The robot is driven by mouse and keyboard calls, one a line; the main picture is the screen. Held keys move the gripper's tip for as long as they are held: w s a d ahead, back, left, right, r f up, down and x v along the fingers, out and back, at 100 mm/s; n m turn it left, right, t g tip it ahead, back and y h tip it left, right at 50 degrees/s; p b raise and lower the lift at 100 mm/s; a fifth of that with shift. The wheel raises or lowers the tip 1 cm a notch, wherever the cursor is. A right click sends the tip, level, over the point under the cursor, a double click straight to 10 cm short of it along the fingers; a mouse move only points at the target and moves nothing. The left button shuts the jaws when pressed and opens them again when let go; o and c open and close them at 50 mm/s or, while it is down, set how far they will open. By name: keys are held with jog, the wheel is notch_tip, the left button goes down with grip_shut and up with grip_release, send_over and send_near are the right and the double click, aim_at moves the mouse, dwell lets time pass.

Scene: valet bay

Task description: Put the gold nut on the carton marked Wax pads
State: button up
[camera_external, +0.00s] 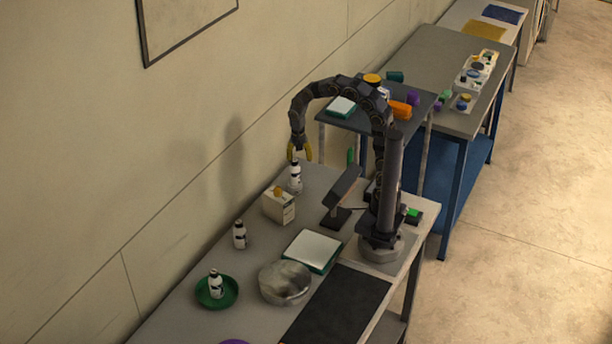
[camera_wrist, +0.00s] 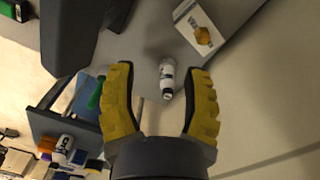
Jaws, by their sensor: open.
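The gold nut (camera_external: 278,190) rests on top of the white carton (camera_external: 279,210) on the grey bench; the nut also shows in the wrist view (camera_wrist: 203,35). The carton (camera_wrist: 187,17) has dark print that is too small to read surely. My gripper (camera_external: 300,158) is open, pointing down over a white bottle with a dark band (camera_external: 295,178), behind the carton. In the wrist view the bottle (camera_wrist: 166,74) appears between the yellow fingers of my gripper (camera_wrist: 157,70), with a gap on both sides. The nut and carton are clear of my gripper.
Another white bottle (camera_external: 240,235) stands left of the carton, and one stands in a green dish (camera_external: 230,299). The wall borders the bench.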

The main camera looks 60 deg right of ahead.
jog(key=s+r+n+g, duration=0.1)
jog(key=s+r+n, duration=0.2)
jog(key=s+n, duration=1)
jog(key=shift+s+d+r, duration=0.2)
jog(key=shift+s+d, duration=0.15)
jog(key=shift+s, duration=3.45)
